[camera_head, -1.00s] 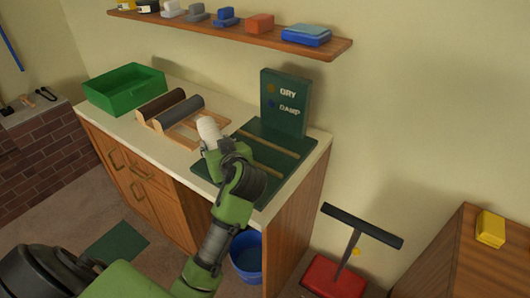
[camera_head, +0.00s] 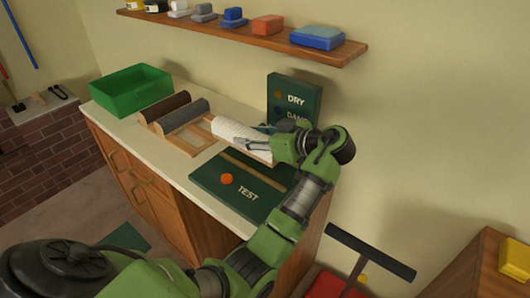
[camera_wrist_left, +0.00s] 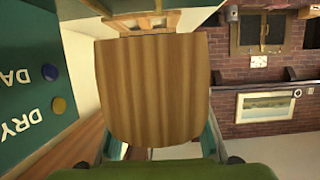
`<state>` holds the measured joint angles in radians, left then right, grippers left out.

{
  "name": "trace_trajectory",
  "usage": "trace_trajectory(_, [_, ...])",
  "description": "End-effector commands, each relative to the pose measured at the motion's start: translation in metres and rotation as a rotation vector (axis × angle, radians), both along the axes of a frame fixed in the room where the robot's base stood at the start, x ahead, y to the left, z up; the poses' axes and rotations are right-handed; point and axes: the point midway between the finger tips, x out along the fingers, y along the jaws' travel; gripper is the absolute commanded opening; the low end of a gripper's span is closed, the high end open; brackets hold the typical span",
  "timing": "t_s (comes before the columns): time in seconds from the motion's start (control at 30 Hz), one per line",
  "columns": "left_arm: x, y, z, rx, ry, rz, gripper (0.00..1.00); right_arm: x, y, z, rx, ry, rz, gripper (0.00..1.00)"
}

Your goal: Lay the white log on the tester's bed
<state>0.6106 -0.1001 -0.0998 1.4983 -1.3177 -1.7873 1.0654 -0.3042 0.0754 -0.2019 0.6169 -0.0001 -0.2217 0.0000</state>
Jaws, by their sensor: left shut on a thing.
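The white log (camera_head: 232,130), also close up in the left wrist view as a brown wood-grained face (camera_wrist_left: 152,90), is held by my left gripper (camera_head: 262,146). The gripper is shut on it, its fingers (camera_wrist_left: 160,146) at the log's sides. The log lies roughly level over the back of the green tester bed (camera_head: 215,178), before the upright DRY/DAMP panel (camera_head: 300,98), also at left in the wrist view (camera_wrist_left: 40,80). One wooden rail (camera_head: 250,170) shows in front of it. I cannot tell whether the log touches the bed. My right gripper is out of view.
A wooden rack (camera_head: 190,140) with a brown log (camera_head: 165,105) and a grey log (camera_head: 183,115) stands left of the tester. A green box (camera_head: 130,95) is farther left. An orange knob (camera_head: 227,179) sits on the bed's front. A shelf (camera_head: 240,35) hangs above.

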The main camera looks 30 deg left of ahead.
Motion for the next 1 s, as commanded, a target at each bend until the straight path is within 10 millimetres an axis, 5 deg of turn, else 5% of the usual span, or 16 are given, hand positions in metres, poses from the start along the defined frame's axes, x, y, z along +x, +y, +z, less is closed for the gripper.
trace_trajectory(0.33, [0.039, -0.011, -0.046, 0.002, 0.000, -0.002, 0.05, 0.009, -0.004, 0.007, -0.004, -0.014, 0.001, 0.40])
trace_trajectory(1.0, [0.048, -0.014, -0.089, 0.002, -0.003, -0.001, 0.05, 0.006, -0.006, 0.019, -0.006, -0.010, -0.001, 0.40])
